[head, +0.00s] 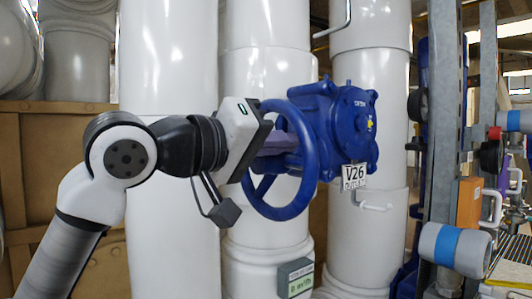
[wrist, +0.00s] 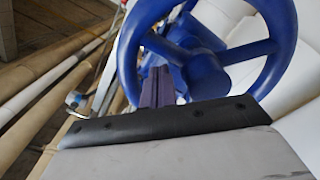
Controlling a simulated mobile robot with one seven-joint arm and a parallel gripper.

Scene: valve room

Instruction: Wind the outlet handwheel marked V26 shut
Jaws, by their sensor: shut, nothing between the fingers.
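The blue V26 handwheel (head: 281,211) stands upright on the left side of a blue valve gearbox (head: 345,125). A white V26 tag (head: 354,177) hangs below the gearbox. My gripper (head: 293,140) is at the wheel from the left, its purple fingers shut and empty, pointing into the ring. In the wrist view, the fingers (wrist: 155,82) overlap the lower left of the wheel (wrist: 130,50), near a spoke. I cannot tell whether they touch the rim or a spoke. The fingertips' far ends are partly hidden by the wheel in the head view.
Large white pipes (head: 168,200) stand behind the wheel. A small display (head: 296,278) sits low in front of the middle pipe, its reading seeming to be 0 m³/h. Metal posts, gauges and an orange box (head: 466,203) stand at right. A tan panelled wall (head: 60,150) is at left.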

